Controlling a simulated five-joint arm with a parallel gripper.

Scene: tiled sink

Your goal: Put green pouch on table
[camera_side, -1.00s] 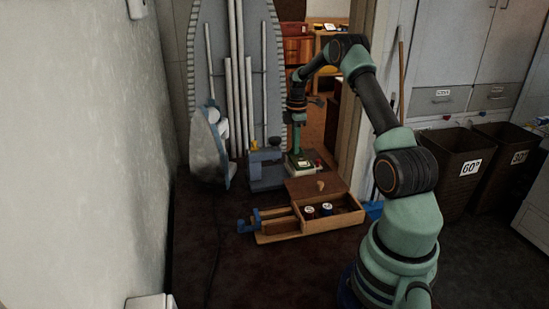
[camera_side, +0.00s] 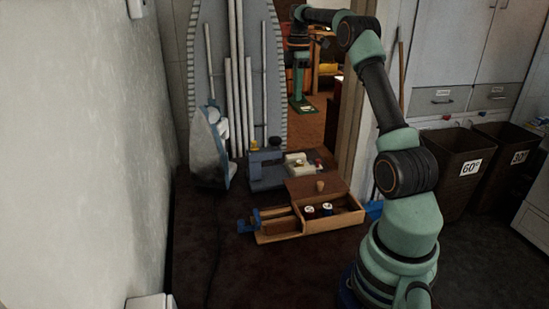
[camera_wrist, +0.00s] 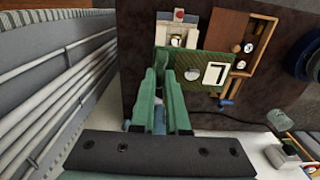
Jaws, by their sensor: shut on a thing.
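The green pouch (camera_wrist: 210,67) shows in the wrist view as a flat green piece with a white rectangular frame and a round grey patch. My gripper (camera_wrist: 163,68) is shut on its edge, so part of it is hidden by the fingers. In the side view my gripper (camera_side: 299,94) points down and holds the pouch (camera_side: 303,104) in the air, above and behind the small machine. The table (camera_side: 225,255) is the dark brown surface below, and the pouch is clear of it.
A wooden sewing box (camera_side: 318,222) with spools and an open lid stands on the table. Behind it are a blue-grey device (camera_side: 266,169) and a cream machine (camera_side: 301,165) with a red knob. An ironing board (camera_side: 265,60) leans at the back. The table's front left is clear.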

